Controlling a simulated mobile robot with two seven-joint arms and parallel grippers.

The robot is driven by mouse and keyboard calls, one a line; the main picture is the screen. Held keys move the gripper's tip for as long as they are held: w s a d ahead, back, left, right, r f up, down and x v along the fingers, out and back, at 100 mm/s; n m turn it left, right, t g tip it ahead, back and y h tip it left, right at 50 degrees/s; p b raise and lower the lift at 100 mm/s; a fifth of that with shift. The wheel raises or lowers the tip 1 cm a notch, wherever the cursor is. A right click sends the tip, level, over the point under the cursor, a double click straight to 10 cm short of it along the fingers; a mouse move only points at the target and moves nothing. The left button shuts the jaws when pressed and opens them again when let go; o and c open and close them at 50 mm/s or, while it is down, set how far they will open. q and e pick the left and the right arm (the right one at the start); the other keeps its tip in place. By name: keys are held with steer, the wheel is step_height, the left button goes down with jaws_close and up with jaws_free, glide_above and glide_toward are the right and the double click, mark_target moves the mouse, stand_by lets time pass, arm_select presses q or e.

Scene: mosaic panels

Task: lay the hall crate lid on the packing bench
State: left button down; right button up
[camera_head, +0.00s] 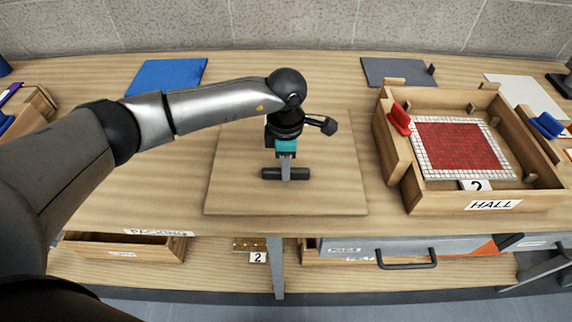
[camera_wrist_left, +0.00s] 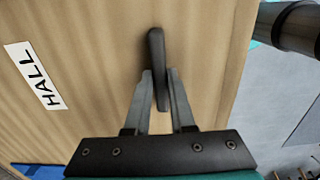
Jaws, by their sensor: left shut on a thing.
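The hall crate lid (camera_head: 235,185) is a flat light-wood panel with a dark bar handle (camera_head: 298,174) in its middle. It is at the centre of the packing bench (camera_head: 150,190), level or nearly so; I cannot tell whether it touches the bench top. In the left wrist view the lid (camera_wrist_left: 100,50) shows its HALL label. My left gripper (camera_head: 286,172) points down and is shut on the handle, which also shows between the fingers in the left wrist view (camera_wrist_left: 156,48). My right gripper is not in view.
The open HALL crate (camera_head: 435,203) stands right of the lid, with a red and white mosaic panel (camera_head: 460,146) inside and red and blue clips. A blue mat (camera_head: 167,76) and a grey mat (camera_head: 395,72) lie at the back. Drawers (camera_head: 125,246) are below the bench top.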

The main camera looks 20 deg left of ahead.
arm_select(q)
steer(key=shift+w, duration=0.1)
steer(key=c, duration=1.2)
jaws_free()
steer(key=shift+f, duration=0.1)
steer(key=o, duration=0.4)
steer(key=shift+o, duration=0.2)
step_height(320, 180, up, 12)
steer(key=shift+r, duration=0.2)
